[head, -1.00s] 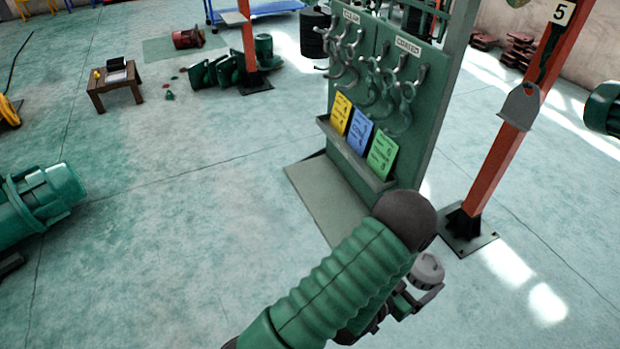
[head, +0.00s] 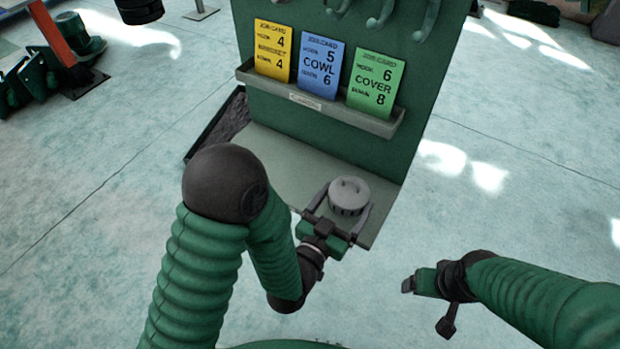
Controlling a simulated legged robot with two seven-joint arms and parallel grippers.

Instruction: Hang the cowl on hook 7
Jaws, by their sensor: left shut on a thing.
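A grey round cap with ribbed sides (head: 349,194), which looks like the cowl, sits between the fingers of my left gripper (head: 337,208). The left gripper is shut on it, in front of the green board and over its grey base plate. I cannot tell whether the cap touches the plate. My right gripper (head: 426,308) is at the lower right, apart from the board, with its fingers spread and empty. No hook numbered 7 shows.
The green board (head: 300,128) carries a card ledge (head: 322,106), a yellow card (head: 272,50) and a green card (head: 375,82). Dark green parts (head: 30,80) lie at the upper left. Floor at right is clear.

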